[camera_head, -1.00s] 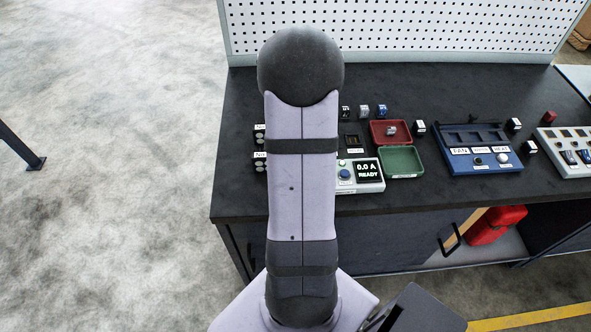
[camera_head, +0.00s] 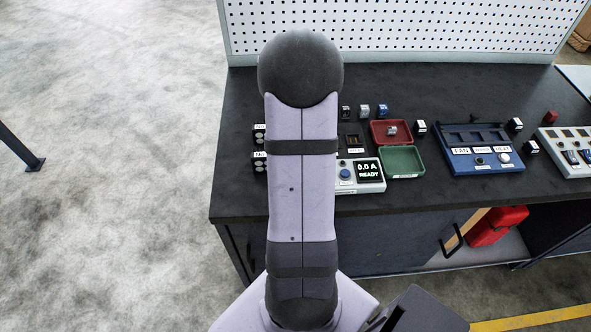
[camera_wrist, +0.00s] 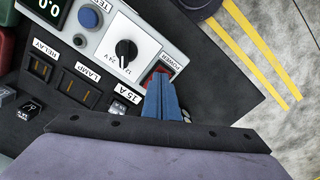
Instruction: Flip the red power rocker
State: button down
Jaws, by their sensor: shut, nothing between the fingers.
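The red power rocker (camera_wrist: 154,76) sits in the end of a light test unit (camera_wrist: 110,28), beside the label POWER. In the wrist view only part of the red shows, and the rest is hidden behind my fingers. My gripper (camera_wrist: 161,84) is shut and empty, its blue fingertips right at the rocker. I cannot tell whether they touch it or which way the rocker is tipped. In the head view the unit (camera_head: 345,186) shows a screen reading 0.0 A READY, and my arm hides the rocker and gripper.
A black selector knob (camera_wrist: 126,50) and a blue button (camera_wrist: 88,18) are on the same unit. Labelled sockets (camera_wrist: 78,88) lie beside it. A red tray (camera_head: 376,139), a green tray (camera_head: 403,173) and a blue panel (camera_head: 450,162) stand to the right on the dark bench (camera_head: 470,200).

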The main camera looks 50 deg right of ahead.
notch_tip(320, 180, up, 7)
jog(key=p, duration=0.6)
dwell(0.4)
dwell(0.5)
jog(key=s+a+f+m+g+y, duration=0.1)
jog(key=s+a+f+m+g, duration=0.1)
jog(key=s+a+m, duration=0.65)
jog(key=w+a+r+n+t, duration=0.1)
jog(key=a+n, duration=0.4)
jog(key=a, duration=0.5)
jog(key=w+a+r+n+t+h, duration=0.1)
jog(key=w+a+r+n, duration=0.2)
jog(key=a+n, duration=0.3)
jog(key=a, duration=0.3)
jog(key=shift+w+a+r, duration=0.2)
jog(key=shift+w+a, duration=0.1)
jog(key=shift+a, duration=0.1)
